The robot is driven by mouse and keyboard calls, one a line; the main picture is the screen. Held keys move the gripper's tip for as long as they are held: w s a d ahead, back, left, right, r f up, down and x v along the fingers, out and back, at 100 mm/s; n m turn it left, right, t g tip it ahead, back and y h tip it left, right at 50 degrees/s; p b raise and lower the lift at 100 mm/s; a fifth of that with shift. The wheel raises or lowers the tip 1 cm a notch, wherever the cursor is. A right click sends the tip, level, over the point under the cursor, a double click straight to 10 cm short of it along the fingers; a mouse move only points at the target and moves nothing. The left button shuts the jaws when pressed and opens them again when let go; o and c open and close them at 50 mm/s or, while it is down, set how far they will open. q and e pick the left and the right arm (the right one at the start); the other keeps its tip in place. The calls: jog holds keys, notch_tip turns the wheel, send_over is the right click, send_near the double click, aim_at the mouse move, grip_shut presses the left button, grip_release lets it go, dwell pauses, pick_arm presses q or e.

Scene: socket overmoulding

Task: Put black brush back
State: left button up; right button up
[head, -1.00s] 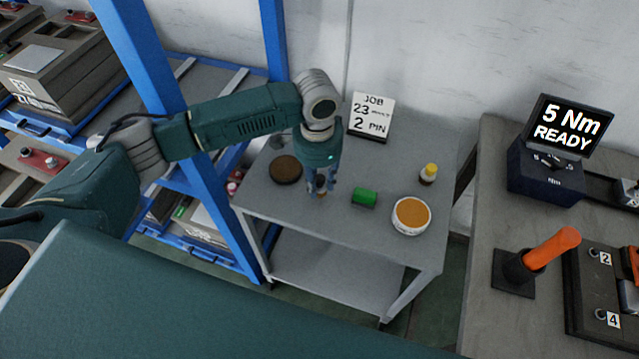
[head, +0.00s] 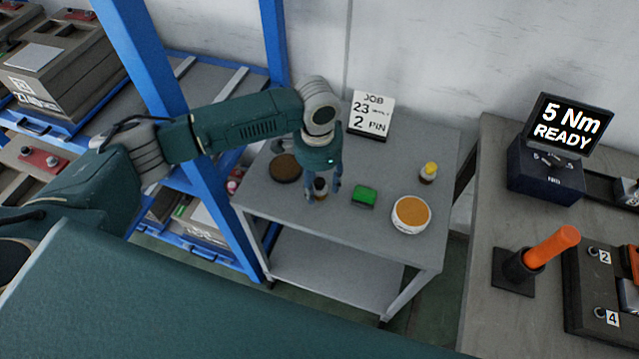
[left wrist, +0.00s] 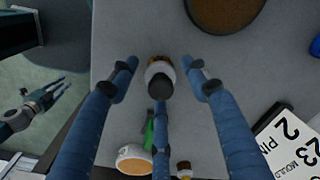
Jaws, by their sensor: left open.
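No loose black brush shows apart from this black top. My left gripper (head: 323,190) points down over the bottle. Its fingers (left wrist: 163,80) are spread around the bottle, with gaps visible on both sides. My right gripper (left wrist: 45,105) shows small at the left of the left wrist view, off the table; its finger state is unclear.
A blue rack post (head: 275,45) stands left; a workbench (head: 490,215) stands right.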

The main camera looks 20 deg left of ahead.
aim_at(319, 182)
pick_arm(q)
notch_tip(319, 182, up, 12)
jog(key=b, duration=0.1)
dwell(0.6)
